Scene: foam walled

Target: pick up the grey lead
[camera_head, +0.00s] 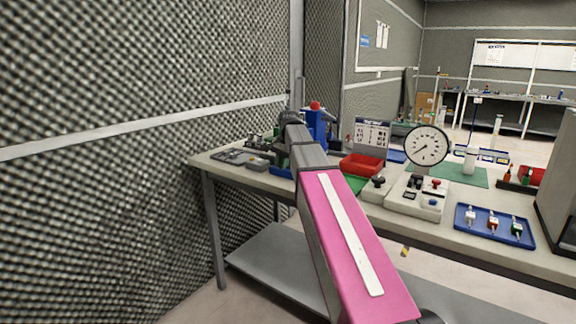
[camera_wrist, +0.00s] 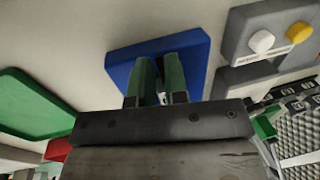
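My gripper's two green fingers (camera_wrist: 160,78) show in the wrist view, pointing at a small blue tray (camera_wrist: 196,45) on the light table top. There is a narrow gap between the fingers, with a small pale and dark bit low in it. I cannot tell whether that is the grey lead or whether the fingers hold anything. I cannot make out the grey lead clearly in either view. In the head view my arm reaches over the table's left part and hides the fingers. An edge of a blue tray (camera_head: 281,173) shows beside the arm.
In the wrist view, a green tray (camera_wrist: 32,105) lies left and a grey box with white and yellow knobs (camera_wrist: 268,40) right. In the head view, a red bin (camera_head: 362,165), a dial gauge (camera_head: 427,146) and a blue tray of connectors (camera_head: 494,226) stand right. A foam wall (camera_head: 130,80) is close left.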

